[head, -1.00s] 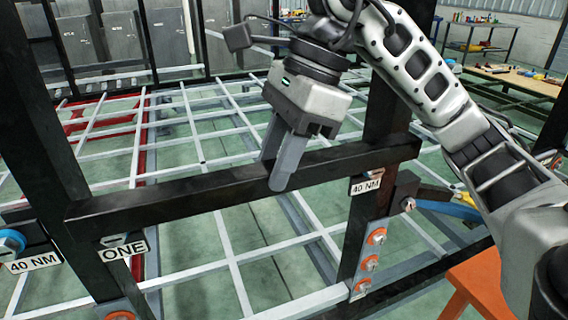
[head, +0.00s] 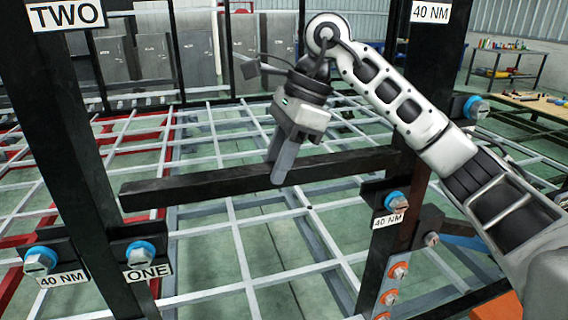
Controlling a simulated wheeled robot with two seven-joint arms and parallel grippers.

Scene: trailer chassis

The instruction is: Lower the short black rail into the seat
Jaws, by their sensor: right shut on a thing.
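The short black rail (head: 210,187) is held roughly level between two black uprights. My right gripper (head: 283,172) is shut on it near its middle, with the fingers pointing down. The rail's left end shows close to the left upright (head: 78,140), above a black bracket (head: 122,233) with a blue-collared bolt and the label ONE. Its right end overlaps the right upright (head: 421,95), above a bracket with a blue-collared bolt (head: 397,201) labelled 40 NM. Floor shows between the rail and the left bracket. Contact at the right end cannot be told. My left gripper is out of view.
Another blue-collared bolt (head: 40,261) sits left of the left upright. Orange-collared bolts (head: 398,271) run down the right upright. A light grey lattice frame (head: 240,230) lies below and beyond. A workbench (head: 525,105) with tools stands at the far right.

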